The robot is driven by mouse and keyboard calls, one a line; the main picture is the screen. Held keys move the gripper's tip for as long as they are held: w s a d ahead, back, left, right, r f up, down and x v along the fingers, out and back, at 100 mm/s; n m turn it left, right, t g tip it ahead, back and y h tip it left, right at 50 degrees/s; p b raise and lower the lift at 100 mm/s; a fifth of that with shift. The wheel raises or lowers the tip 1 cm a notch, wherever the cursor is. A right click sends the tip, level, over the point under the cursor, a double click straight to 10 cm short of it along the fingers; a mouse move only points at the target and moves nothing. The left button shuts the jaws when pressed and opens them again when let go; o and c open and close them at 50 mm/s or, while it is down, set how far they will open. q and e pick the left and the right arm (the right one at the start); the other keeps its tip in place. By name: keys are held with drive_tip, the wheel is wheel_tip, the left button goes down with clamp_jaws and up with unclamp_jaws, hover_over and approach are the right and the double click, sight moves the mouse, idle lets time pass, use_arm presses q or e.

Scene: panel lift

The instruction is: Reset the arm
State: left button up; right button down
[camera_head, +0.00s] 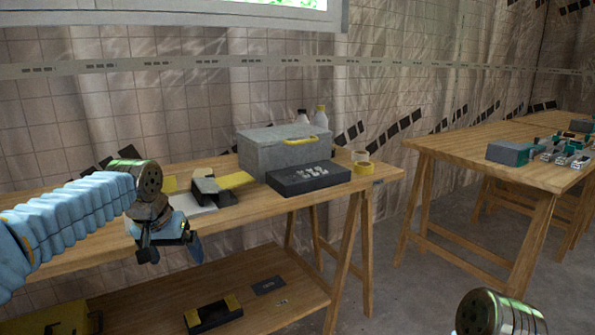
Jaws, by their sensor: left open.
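My left arm (75,222) comes in from the left in a light blue ribbed sleeve. My left gripper (170,250) hangs in front of the near edge of the left wooden table (330,208), its dark fingers apart and empty. At the bottom right a metallic round joint (497,313) of my right arm shows at the frame edge. The right gripper itself is out of the frame.
On the left table stand a grey toolbox (275,151) with a yellow handle, a black case (308,178), a tape roll (361,158) and bottles behind. A second wooden table (465,160) at right holds tools. Bare floor (400,270) lies between them.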

use_arm(q)
drive_tip(key=s+d+f+g+h, duration=0.1)
drive_tip(key=d+f, duration=0.2)
drive_tip(key=f, duration=0.7)
drive_tip(key=s+d+f+h, duration=0.1)
drive_tip(key=d+f, duration=0.3)
drive_tip(key=f, duration=0.5)
drive_tip(key=s+d+f+g+h, duration=0.1)
drive_tip(key=d+f, duration=0.2)
drive_tip(key=f, duration=0.7)
drive_tip(key=s+d+f, duration=0.2)
drive_tip(key=s+f, duration=0.7)
drive_tip(key=s, duration=0.2)
drive_tip(key=s+d+f+n+g, duration=0.1)
drive_tip(key=s+d+f, duration=0.2)
drive_tip(key=s+f, duration=0.6)
drive_tip(key=shift+s+d+n+h, duration=0.15)
drive_tip(key=shift+s+n+h, duration=0.15)
drive_tip(key=shift+s, duration=0.95)
